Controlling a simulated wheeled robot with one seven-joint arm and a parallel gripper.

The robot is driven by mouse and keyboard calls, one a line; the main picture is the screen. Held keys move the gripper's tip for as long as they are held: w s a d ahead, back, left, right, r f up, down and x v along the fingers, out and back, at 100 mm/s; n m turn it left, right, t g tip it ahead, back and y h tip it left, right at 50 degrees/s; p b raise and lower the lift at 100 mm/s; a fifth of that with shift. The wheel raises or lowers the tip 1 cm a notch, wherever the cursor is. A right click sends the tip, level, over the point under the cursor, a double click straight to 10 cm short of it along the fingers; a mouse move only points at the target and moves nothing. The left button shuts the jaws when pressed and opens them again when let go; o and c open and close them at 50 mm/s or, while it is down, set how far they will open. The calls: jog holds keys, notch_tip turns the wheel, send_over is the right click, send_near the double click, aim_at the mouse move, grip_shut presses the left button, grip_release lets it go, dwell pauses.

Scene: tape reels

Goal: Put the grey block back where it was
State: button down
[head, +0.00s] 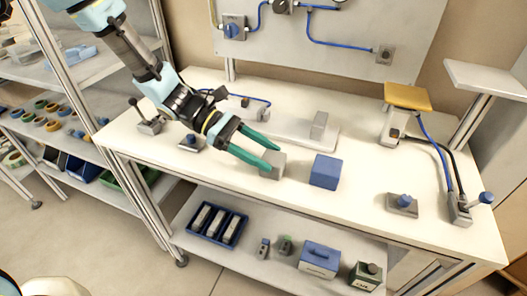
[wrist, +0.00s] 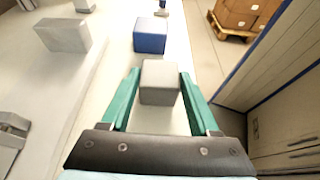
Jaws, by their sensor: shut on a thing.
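The grey block (head: 273,167) is between the green fingertips of my gripper (head: 274,156), at the front middle of the white workbench (head: 370,230). In the wrist view the grey block (wrist: 159,82) sits between the two fingers (wrist: 160,74), which are shut on it. I cannot tell whether its underside touches the bench. A blue block (head: 326,171) stands apart to its right; it also shows in the wrist view (wrist: 150,36). A second grey upright piece (head: 319,124) stands on a pale flat plate (head: 290,133) behind.
A yellow-topped stand (head: 407,97) with cables is at the back right. The lower shelf holds a blue bin (head: 217,224).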

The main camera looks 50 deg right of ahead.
jog(key=shift+c, duration=0.6)
grip_release()
jog(key=shift+r, duration=0.15)
jog(key=shift+w, duration=0.3)
jog(key=b+v, duration=0.3)
jog(key=v, duration=0.8)
jog(key=shift+w+a+r, duration=0.15)
jog(key=w+a+f+m+t+y, duration=0.15)
jog(key=w+a+t, duration=0.3)
jog(key=a, duration=0.45)
jog(key=w+a+f+t, duration=0.25)
jog(key=w+a, duration=0.25)
jog(key=a, duration=0.3)
jog(key=w+a+r+m+t+y, duration=0.1)
jog(key=w+a+t, duration=0.1)
jog(key=a, duration=0.9)
jog(key=w+a+r+m+t+y, duration=0.1)
jog(key=a+t, duration=0.4)
jog(key=a, duration=0.5)
jog(key=shift+w+a+r+m, duration=0.4)
jog(key=shift+w+m, duration=0.25)
jog(key=shift+w, duration=0.2)
